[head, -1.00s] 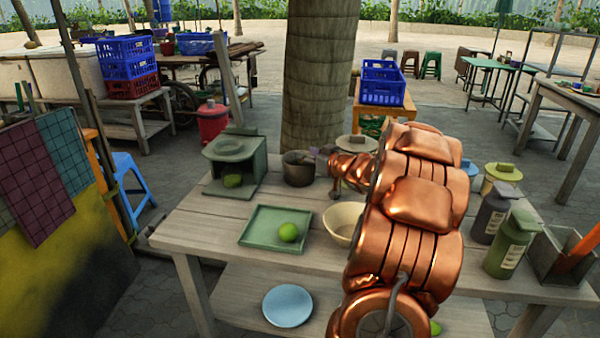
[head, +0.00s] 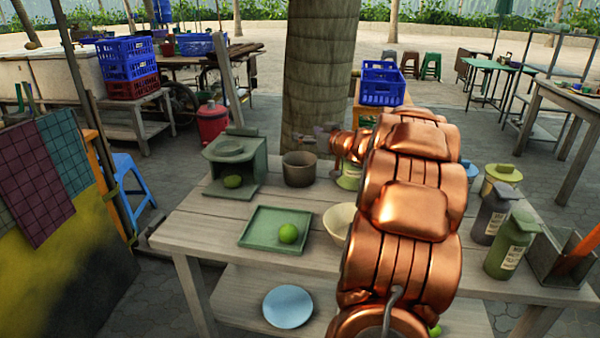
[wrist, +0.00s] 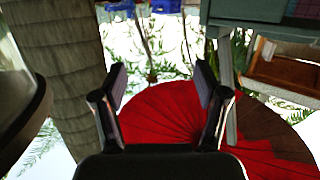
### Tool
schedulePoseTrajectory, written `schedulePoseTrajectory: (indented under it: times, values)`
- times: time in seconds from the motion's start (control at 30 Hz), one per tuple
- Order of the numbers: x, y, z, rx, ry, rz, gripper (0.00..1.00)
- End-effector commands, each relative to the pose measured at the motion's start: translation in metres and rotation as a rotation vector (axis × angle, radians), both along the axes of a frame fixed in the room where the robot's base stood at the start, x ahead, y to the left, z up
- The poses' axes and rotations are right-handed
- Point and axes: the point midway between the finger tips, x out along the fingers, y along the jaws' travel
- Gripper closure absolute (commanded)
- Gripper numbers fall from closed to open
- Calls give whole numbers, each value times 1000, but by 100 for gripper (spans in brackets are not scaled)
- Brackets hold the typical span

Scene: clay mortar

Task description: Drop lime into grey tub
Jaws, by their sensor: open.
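A bright green lime (head: 288,233) lies on a square green tray (head: 262,240) on the wooden table. A darker green fruit (head: 232,181) sits inside a green box-like stand, and part of another bright green one (head: 435,330) shows low behind my arm. A round grey-brown pot (head: 299,169) stands behind the tray, and a grey rectangular container (head: 560,262) stands at the right end; I cannot tell which is the grey tub. My gripper (head: 326,136) is beyond the table's back, small in the head view. In the wrist view its fingers (wrist: 160,85) are apart with nothing between them.
A cream bowl (head: 340,222) is partly hidden by my arm. Dark and green bottles (head: 508,246) stand at the right. A tree trunk (head: 318,70) rises behind the table. A blue plate (head: 288,306) lies on the lower shelf. The table's front left is clear.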

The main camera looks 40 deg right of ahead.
Motion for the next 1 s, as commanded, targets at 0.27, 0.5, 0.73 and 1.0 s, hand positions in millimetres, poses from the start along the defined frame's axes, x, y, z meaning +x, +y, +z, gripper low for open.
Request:
schedulePoseTrajectory:
  times: [0.27, 0.5, 0.73, 1.0]
  values:
    - [0, 0, 30, 1, 2, 0, 27]
    - [0, 0, 34, 3, 2, 1, 27]
    - [0, 0, 34, 2, 2, 0, 27]
    - [0, 0, 49, 2, 1, 0, 27]
